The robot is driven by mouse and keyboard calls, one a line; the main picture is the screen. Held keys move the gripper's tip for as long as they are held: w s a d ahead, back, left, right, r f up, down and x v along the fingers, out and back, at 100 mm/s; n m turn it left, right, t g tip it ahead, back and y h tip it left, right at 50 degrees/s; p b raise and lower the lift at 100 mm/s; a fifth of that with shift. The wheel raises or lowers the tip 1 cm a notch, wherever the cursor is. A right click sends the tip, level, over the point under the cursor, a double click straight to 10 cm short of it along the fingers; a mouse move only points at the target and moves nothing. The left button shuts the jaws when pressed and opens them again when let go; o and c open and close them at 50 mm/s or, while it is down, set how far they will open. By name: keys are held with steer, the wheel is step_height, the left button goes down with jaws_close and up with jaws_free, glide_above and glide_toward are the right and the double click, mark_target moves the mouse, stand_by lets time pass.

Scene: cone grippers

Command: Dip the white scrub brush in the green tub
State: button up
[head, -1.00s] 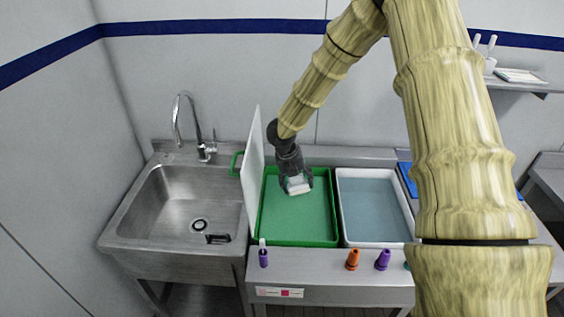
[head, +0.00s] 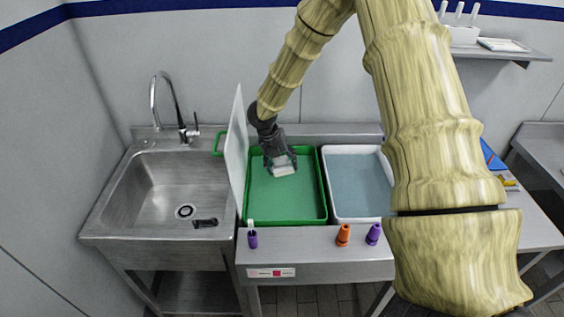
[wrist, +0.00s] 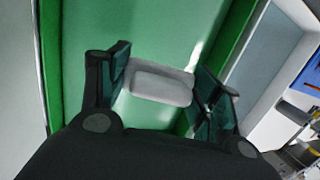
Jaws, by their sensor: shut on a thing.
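The white scrub brush (head: 284,168) is held between the fingers of my gripper (head: 280,162). In the wrist view the brush (wrist: 160,84) shows as a pale rounded block between the two dark green-black fingers of my gripper (wrist: 165,88). The green tub (head: 288,222) stands on the metal counter, with green liquid inside. My gripper and the brush are over the tub's inside, toward its back half. I cannot tell whether the underside of the brush touches the liquid.
A white upright panel (head: 237,150) stands between the tub and the metal sink (head: 160,195). A white tub (head: 358,219) of bluish liquid stands at the right. Purple (head: 252,239) and orange (head: 343,236) cones sit along the counter's front.

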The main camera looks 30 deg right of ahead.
mark_target(284, 156)
steer(key=shift+w+f+b, duration=0.15)
steer(key=shift+f+b, duration=0.2)
steer(key=shift+f, duration=0.6)
steer(key=shift+f+b, duration=0.55)
steer(key=shift+f, duration=0.35)
steer(key=shift+f+b, duration=0.95)
steer(key=shift+f, duration=0.8)
steer(key=shift+r, duration=0.15)
steer(key=shift+r+p, duration=3.15)
steer(key=shift+r, duration=1.45)
steer(key=shift+r, duration=0.15)
steer(key=shift+r+p, duration=1.4)
steer(key=shift+r, duration=0.5)
steer(key=shift+f, duration=0.2)
